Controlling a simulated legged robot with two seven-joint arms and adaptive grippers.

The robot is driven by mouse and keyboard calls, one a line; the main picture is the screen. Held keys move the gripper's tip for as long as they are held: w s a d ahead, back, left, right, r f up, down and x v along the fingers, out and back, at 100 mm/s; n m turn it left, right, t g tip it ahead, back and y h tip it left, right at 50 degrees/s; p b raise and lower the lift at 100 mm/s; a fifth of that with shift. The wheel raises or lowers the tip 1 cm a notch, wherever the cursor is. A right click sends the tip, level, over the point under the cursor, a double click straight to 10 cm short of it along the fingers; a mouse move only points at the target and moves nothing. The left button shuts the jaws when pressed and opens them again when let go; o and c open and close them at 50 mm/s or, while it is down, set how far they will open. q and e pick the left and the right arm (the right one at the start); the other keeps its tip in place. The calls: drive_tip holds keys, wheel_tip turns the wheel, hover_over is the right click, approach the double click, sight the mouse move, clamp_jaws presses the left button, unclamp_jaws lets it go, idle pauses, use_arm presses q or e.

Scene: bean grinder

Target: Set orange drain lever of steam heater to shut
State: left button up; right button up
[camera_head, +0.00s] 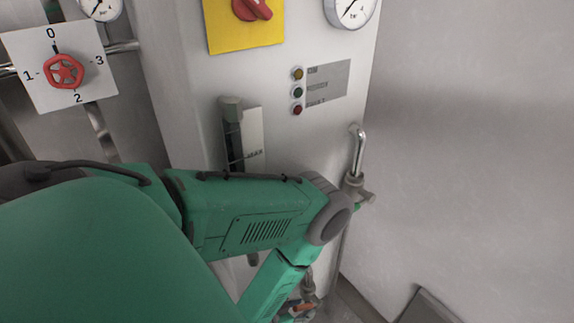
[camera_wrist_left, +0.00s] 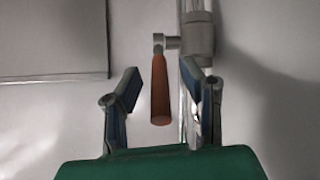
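The orange drain lever (camera_wrist_left: 159,92) hangs from a metal valve (camera_wrist_left: 200,36) on a vertical pipe, seen in the left wrist view. Its handle points down toward the camera. My left gripper (camera_wrist_left: 158,90) is open, with one finger on each side of the lever. No finger visibly touches the lever. In the head view, a small part of the orange lever (camera_head: 301,309) shows at the bottom edge, by my green left arm. My left gripper is mostly hidden there behind the arm and the frame edge. My right gripper is not seen.
A white cabinet carries a yellow plate with a red switch (camera_head: 252,9), a pressure gauge (camera_head: 351,7), small indicator lights (camera_head: 297,91) and a bent metal pipe (camera_head: 358,150). A red dial knob (camera_head: 64,71) sits at left. The wall at right is bare.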

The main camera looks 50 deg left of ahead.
use_arm(q)
drive_tip(key=v, duration=0.9)
drive_tip(key=shift+s, duration=0.3)
